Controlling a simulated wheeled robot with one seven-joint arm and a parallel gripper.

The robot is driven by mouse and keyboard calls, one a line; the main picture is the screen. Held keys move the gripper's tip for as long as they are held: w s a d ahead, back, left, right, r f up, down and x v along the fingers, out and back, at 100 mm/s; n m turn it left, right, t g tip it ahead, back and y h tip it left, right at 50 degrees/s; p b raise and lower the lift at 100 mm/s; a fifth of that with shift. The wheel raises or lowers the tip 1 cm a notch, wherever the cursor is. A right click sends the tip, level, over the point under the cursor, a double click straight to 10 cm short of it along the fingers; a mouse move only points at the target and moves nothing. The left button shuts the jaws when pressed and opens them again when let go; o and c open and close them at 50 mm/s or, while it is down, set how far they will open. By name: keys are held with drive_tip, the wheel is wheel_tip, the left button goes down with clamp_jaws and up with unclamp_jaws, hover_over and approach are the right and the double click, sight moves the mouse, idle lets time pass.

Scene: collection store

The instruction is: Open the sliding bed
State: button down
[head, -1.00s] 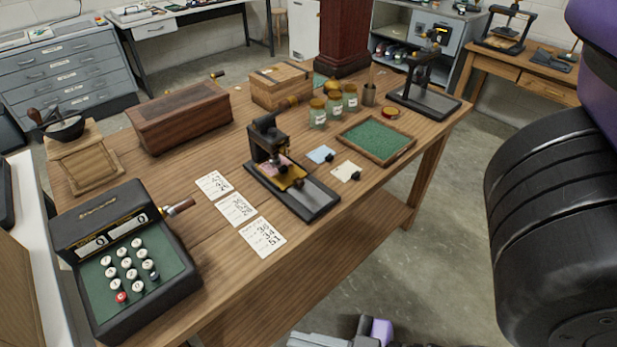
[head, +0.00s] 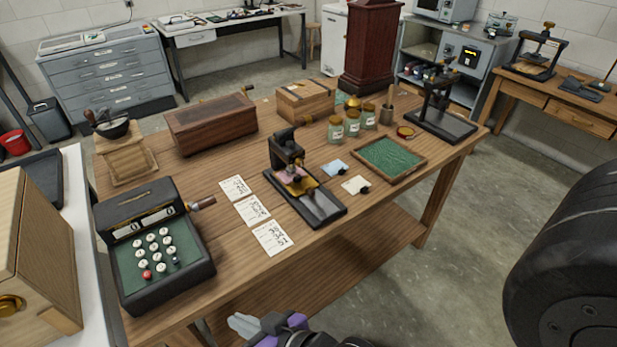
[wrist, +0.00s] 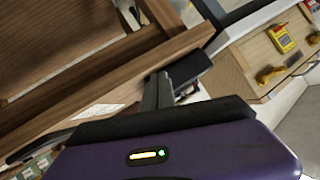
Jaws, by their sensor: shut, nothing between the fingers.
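A small black press (head: 288,155) stands near the middle of the wooden table. A long grey bed plate (head: 326,206) lies on its black base, with a dark knob and a pink and yellow piece under the press head. A second black press with a grey plate (head: 446,124) stands at the table's back right. My gripper (head: 243,322) is low in the head view, in front of the table edge and apart from both presses. In the wrist view its grey fingers (wrist: 156,92) are together and empty, with the table's wood frame behind them.
Number cards (head: 253,211) lie left of the middle press. Open floor (head: 455,235) lies right of the table.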

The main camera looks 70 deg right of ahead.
drive_tip(key=w+d+r+g+y+p, duration=0.1)
drive_tip(key=w+d+r+p, duration=0.2)
drive_tip(key=w+d+r, duration=0.4)
drive_tip(key=w+d+r+g+p, duration=0.1)
drive_tip(key=w+d+r+p, duration=0.3)
drive_tip(key=d, duration=0.6)
drive_tip(key=s+d+r+g+p, duration=0.1)
drive_tip(key=s+d+r+g, duration=0.2)
drive_tip(key=d, duration=0.4)
drive_tip(key=s+d+r+g+h+p, duration=0.1)
drive_tip(key=s+d+r+g, duration=0.15)
drive_tip(key=s+d, duration=0.35)
drive_tip(key=s+d+r+g+p, duration=0.1)
drive_tip(key=s+d+r, duration=0.3)
drive_tip(key=d, duration=0.4)
drive_tip(key=b, duration=0.9)
approach(304, 186)
drive_tip(key=shift+g, duration=0.25)
drive_tip(key=p+x, duration=0.1)
drive_tip(key=x, duration=0.4)
drive_tip(key=shift+w+f, duration=0.25)
drive_tip(key=shift+f, duration=0.05)
